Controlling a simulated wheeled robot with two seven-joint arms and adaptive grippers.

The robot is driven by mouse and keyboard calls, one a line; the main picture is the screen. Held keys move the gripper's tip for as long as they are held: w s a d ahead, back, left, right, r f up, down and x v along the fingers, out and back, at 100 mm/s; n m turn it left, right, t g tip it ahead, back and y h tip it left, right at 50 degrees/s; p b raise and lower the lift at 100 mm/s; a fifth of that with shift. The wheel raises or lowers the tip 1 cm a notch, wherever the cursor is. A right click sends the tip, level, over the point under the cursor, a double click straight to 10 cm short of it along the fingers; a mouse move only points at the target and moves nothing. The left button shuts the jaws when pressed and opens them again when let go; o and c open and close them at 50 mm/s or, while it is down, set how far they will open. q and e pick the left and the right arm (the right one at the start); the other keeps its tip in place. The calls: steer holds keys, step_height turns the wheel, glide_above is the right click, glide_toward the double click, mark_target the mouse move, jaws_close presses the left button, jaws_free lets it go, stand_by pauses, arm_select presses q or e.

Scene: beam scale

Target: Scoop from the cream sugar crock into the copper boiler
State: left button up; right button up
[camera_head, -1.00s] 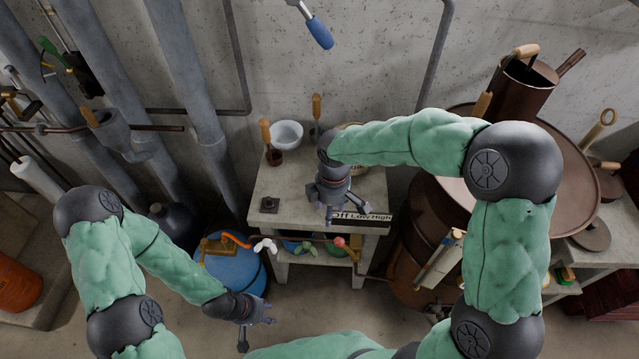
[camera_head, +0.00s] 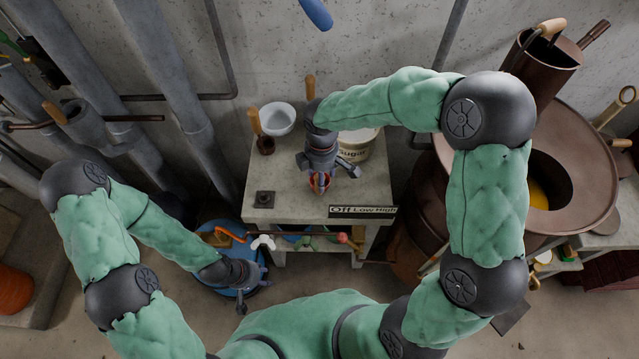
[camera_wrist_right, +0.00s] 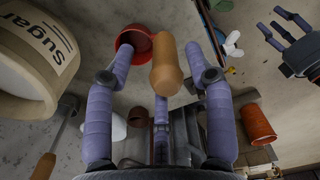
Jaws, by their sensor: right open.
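The cream sugar crock (camera_head: 356,150), labelled "Sugar", stands on the bench beside my right gripper (camera_head: 325,178). It also shows at the left of the right wrist view (camera_wrist_right: 30,65). My right gripper is open, its fingers spread on both sides of an upright wooden handle (camera_wrist_right: 166,68), apart from it. A red cup (camera_wrist_right: 132,38) shows just beyond the handle. The copper boiler (camera_head: 508,202) stands at the right, its round top opening showing something yellow inside; my right arm hides part of it. My left gripper (camera_head: 243,294) is low at the left, open and empty.
A white bowl (camera_head: 278,118) and wooden-handled tools stand at the bench's back left. A brown pot (camera_head: 540,75) stands beyond the boiler. A blue tank (camera_head: 215,238) is left of the bench.

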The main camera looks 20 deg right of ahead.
steer(key=shift+s+a+f+b, duration=0.15)
steer(key=shift+f+b, duration=0.35)
steer(key=shift+f, duration=0.9)
steer(key=shift+w+a+f+b, duration=0.1)
steer(key=shift+f+b, duration=0.35)
steer(key=shift+f, duration=0.9)
steer(key=shift+r, duration=0.1)
jaws_close()
